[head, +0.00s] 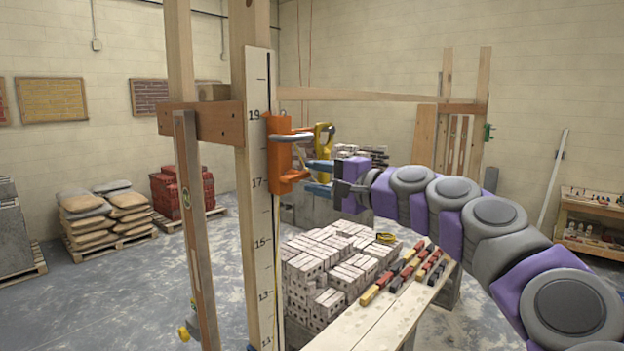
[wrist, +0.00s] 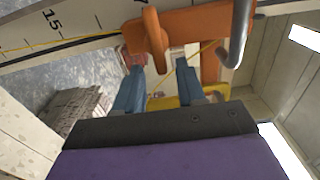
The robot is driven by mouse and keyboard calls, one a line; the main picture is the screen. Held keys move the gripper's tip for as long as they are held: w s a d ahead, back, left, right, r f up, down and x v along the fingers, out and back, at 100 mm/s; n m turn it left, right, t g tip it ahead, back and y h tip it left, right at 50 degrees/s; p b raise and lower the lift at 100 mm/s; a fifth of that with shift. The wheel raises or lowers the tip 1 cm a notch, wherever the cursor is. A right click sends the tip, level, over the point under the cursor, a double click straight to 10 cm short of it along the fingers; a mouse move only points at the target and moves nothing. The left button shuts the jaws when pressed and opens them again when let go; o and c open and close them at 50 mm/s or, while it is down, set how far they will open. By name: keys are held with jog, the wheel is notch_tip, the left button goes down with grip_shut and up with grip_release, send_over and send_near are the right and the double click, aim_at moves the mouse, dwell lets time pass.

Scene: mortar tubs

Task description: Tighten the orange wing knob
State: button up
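An orange clamp (head: 279,165) sits on the measuring-marked wooden post, with a grey bent bar (head: 292,136) at its upper part. In the wrist view the orange wing knob (wrist: 154,32) shows as a rounded lobe in front of the orange clamp body (wrist: 197,25), left of the grey hooked bar (wrist: 238,38). My gripper (head: 309,176) is just right of the clamp. In the wrist view my gripper (wrist: 159,66) has its two blue fingers apart, with the knob's lower end between or just beyond the tips. I cannot tell whether they touch it.
A yellow part (head: 324,138) stands close behind my gripper. The wooden post (head: 257,225) and a leaning level (head: 195,220) are left. Below are stacked grey bricks (head: 325,265) and a plank (head: 375,325) with small coloured blocks.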

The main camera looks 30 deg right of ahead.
jog(key=b+v, duration=0.2)
jog(key=v, duration=1.3)
jog(key=shift+s+d+b, duration=0.3)
jog(key=w+a+f+n+g+y+b, duration=0.2)
jog(key=a+f+n+g+b, duration=0.35)
jog(key=a+f, duration=1)
jog(key=s+a+f+n+g+h+b, duration=0.1)
jog(key=s+a+f+n+g+b, duration=0.1)
jog(key=a+f, duration=0.4)
jog(key=s+a+f+n+g+b, duration=0.2)
jog(key=a+f+g, duration=0.1)
jog(key=a+f, duration=0.3)
jog(key=s+a+f+n+g+h+b, duration=0.1)
jog(key=s+a+f+g+h+b, duration=0.15)
jog(key=f, duration=0.55)
jog(key=s+a+f+n+g+h+b, duration=0.1)
jog(key=s+f+n+b, duration=0.1)
jog(key=s+f, duration=0.35)
jog(key=s+d+f+n+g+h+b, duration=0.1)
jog(key=s+d+f+g+h+b, duration=0.1)
jog(key=s+f, duration=0.4)
jog(key=s+d+f+g+h+b, duration=0.1)
jog(key=s+f, duration=0.5)
jog(key=f, duration=0.7)
jog(key=shift+s+d+f+n+g+h+b, duration=0.2)
jog(key=shift+s+d+n+g+h+b, duration=0.15)
jog(key=shift+d+g+b, duration=0.65)
